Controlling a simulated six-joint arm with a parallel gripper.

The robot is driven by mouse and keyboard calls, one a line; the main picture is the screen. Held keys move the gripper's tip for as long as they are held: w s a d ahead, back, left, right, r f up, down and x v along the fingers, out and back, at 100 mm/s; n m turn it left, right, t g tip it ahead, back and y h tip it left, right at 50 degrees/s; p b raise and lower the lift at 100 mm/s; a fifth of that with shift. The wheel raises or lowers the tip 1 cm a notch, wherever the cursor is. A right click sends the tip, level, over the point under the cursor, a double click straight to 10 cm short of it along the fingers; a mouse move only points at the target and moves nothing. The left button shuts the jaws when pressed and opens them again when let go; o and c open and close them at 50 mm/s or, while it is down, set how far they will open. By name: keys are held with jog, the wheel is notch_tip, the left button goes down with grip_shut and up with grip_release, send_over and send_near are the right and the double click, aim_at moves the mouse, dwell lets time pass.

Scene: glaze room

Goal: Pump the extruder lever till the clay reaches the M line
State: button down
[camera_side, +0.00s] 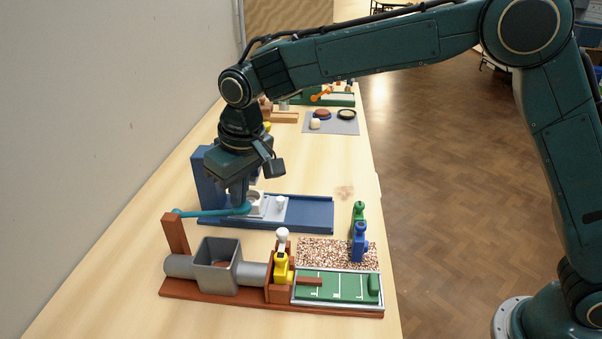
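The extruder (213,266) stands on a reddish-brown wooden base at the front of the table, with a grey barrel and an open square hopper. Its teal lever (200,213) runs from a wooden post (175,234) at left, roughly level, toward the right. My gripper (241,206) points down at the lever's right end; the fingers are dark and partly hidden, so whether they close on it is unclear. A short brown strip of clay (309,282) lies on the green board (350,287), its tip near the leftmost white line. The line letters are too small to read.
A yellow white-topped valve-like piece (282,262) stands at the barrel's outlet. A blue station (305,213) lies behind the extruder. A grey mat (331,122) with small items is farther back.

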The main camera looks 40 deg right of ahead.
jog(key=shift+f, duration=3.25)
jog(key=shift+r, duration=4.95)
jog(key=shift+r, duration=0.1)
notch_tip(320, 180, up, 5)
jog(key=shift+f, duration=0.1)
